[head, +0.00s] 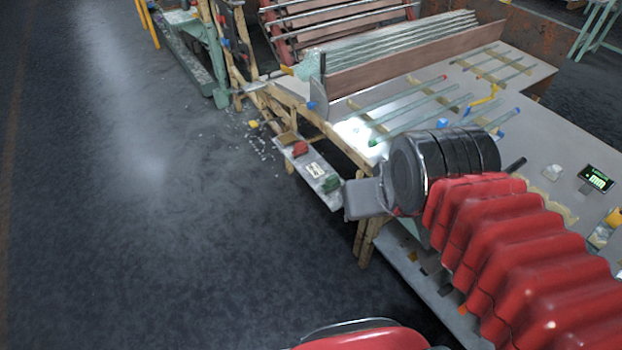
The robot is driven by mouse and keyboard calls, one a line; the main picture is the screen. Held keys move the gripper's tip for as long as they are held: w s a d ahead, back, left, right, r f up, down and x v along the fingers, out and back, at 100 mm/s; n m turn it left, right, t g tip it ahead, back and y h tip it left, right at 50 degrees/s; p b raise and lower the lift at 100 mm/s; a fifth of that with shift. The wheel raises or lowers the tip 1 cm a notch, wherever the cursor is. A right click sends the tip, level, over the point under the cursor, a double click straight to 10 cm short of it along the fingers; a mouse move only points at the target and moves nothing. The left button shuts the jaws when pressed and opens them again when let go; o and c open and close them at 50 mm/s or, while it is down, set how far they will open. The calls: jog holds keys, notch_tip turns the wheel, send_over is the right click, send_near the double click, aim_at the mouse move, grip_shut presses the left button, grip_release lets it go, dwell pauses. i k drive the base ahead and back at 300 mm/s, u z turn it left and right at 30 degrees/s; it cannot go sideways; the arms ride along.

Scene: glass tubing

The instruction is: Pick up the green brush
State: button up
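A small dark green block-shaped thing (331,184), which looks like the green brush, lies near the front end of a narrow grey shelf (318,190). The shelf juts from the left side of the work table. My gripper (352,200) is a grey block at the end of my red and black arm. In the picture it is just right of and below the green thing, with a small gap. I cannot tell how far apart they are in depth. The fingers cannot be made out, so open or shut does not show.
A red block (300,148) and a white labelled piece (315,170) share the narrow shelf. The grey work table (540,150) bears glass tubes (405,95) and a yellow tool (484,101). Glass shards lie on the floor beside it. Floor at left is clear.

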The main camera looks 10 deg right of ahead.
aim_at(332, 183)
jog(key=u, duration=0.65)
jog(key=i, duration=1.45)
jog(key=z, duration=0.05)
